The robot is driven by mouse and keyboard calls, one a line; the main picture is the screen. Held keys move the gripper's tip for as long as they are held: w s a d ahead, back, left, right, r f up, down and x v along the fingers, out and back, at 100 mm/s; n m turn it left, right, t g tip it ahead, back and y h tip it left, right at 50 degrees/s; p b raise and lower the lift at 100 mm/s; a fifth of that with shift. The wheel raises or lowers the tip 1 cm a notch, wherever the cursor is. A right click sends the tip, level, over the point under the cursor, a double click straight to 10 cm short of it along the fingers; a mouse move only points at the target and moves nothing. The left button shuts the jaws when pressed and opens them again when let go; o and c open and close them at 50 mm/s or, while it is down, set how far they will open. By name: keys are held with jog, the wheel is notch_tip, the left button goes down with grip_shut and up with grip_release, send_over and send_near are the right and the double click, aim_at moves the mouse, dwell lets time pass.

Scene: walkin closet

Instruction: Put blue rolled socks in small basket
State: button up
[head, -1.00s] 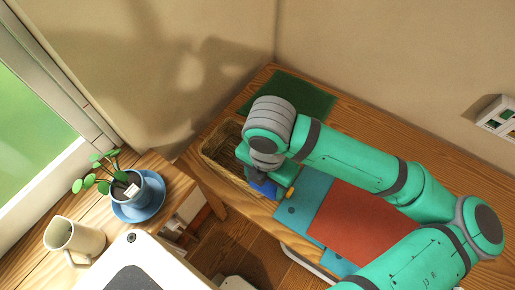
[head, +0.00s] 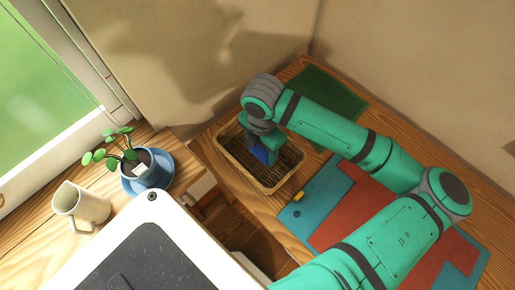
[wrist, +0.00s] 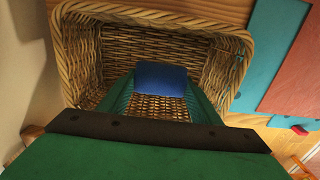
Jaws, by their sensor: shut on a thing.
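The blue rolled socks (head: 262,153) are held between the fingers of my gripper (head: 264,148), which is shut on them. In the wrist view the socks (wrist: 161,78) show as a blue block between the two green fingertips. The small wicker basket (head: 284,180) stands on the wooden table, and my gripper is over its opening. In the wrist view the basket's rim (wrist: 150,15) surrounds the socks and fingertips. The woven floor shows around the socks; I cannot tell whether they touch it.
A blue and red mat (head: 330,219) lies right of the basket, with a small yellow thing (head: 298,196) on it. A dark green mat (head: 328,88) lies behind. A potted plant (head: 147,172) and a cream pitcher (head: 80,205) stand on the left surface.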

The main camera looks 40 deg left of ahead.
aim_at(259, 145)
jog(key=shift+w+a+f, duration=0.25)
jog(key=shift+a+f, duration=0.25)
jog(key=shift+f, duration=0.2)
jog(key=shift+w+a+f, duration=0.1)
jog(key=shift+a+f, duration=0.1)
jog(key=shift+f, duration=1.5)
jog(key=shift+f, duration=0.2)
jog(key=o, duration=1)
jog(key=shift+r, duration=0.15)
notch_tip(259, 145, up, 12)
jog(key=shift+r, duration=0.1)
